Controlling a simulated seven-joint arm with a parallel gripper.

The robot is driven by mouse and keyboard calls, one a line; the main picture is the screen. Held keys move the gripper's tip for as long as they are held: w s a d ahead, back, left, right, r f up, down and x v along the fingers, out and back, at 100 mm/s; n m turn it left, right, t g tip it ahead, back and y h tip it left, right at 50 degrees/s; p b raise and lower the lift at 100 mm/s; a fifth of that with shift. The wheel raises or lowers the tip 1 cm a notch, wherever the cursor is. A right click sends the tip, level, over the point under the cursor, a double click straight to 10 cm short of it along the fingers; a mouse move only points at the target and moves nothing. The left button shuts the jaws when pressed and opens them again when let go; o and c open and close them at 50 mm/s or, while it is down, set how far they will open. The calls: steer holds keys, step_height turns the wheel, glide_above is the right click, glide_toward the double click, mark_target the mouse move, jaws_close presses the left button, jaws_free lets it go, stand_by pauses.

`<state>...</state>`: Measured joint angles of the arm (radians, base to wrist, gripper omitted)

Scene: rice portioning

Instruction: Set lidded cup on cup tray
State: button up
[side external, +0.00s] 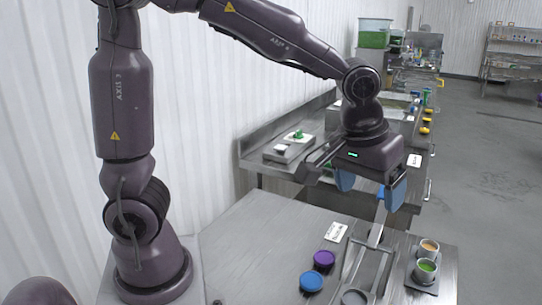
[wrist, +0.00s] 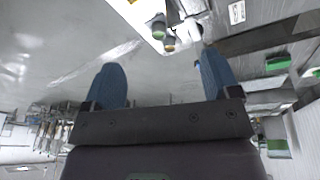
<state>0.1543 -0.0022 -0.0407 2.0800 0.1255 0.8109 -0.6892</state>
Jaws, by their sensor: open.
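My gripper (side external: 371,190) is open above the right part of the table, its two blue fingers wide apart. The wrist view also shows the spread fingers (wrist: 162,80) with nothing held between them. A cup with a green top (side external: 426,270) and a cup with a tan top (side external: 428,248) stand upright on a dark tray (side external: 422,288) at the table's right, lower and to the right of my gripper. I cannot tell whether these tops are lids or contents. A purple round piece (side external: 324,259) and a blue round piece (side external: 312,281) sit left of the tray.
A metal holder (side external: 368,262) stands between the round pieces and the tray, with a blue-tipped utensil near my fingers. A grey round piece (side external: 354,298) is at the front edge. A white card (side external: 335,232) lies behind. The table's left part is clear.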

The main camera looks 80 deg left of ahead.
steer(key=s+a+r+m+t, duration=0.1)
steer(key=s+a+r+m, duration=0.1)
steer(key=s, duration=0.5)
steer(key=s+a+r+m+t, duration=0.1)
steer(key=s+a+r+m, duration=0.1)
steer(key=s, duration=0.5)
steer(key=shift+s+a+r+m+h, duration=0.3)
steer(key=shift+a+m, duration=0.1)
steer(key=shift+a, duration=0.2)
